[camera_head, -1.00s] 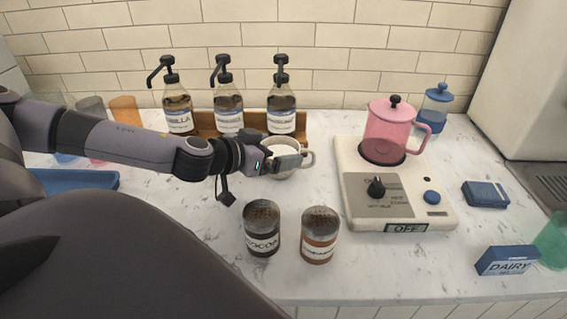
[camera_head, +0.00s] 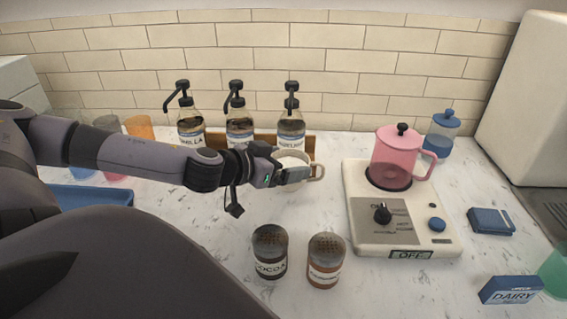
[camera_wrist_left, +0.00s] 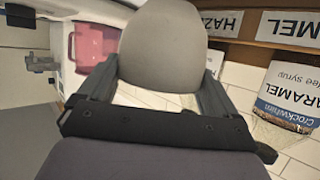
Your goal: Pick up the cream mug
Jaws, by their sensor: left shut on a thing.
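The cream mug (camera_head: 290,160) is upright in front of the syrup bottles in the head view, with its handle pointing right. My left gripper (camera_head: 291,172) is shut on it from the left, one finger across its near side. The mug looks slightly raised; its underside is hard to make out. In the left wrist view, a rounded greyish body, the mug (camera_wrist_left: 172,45), sits between the two fingers (camera_wrist_left: 162,75). My right gripper is in neither view.
Three syrup pump bottles (camera_head: 239,128) stand on a wooden rack close behind the mug. Cocoa (camera_head: 270,253) and a second shaker (camera_head: 325,260) stand in front. A hot plate (camera_head: 365,235) bearing a pink pot (camera_head: 392,160) is to the right. A blue tray (camera_head: 95,196) is at left.

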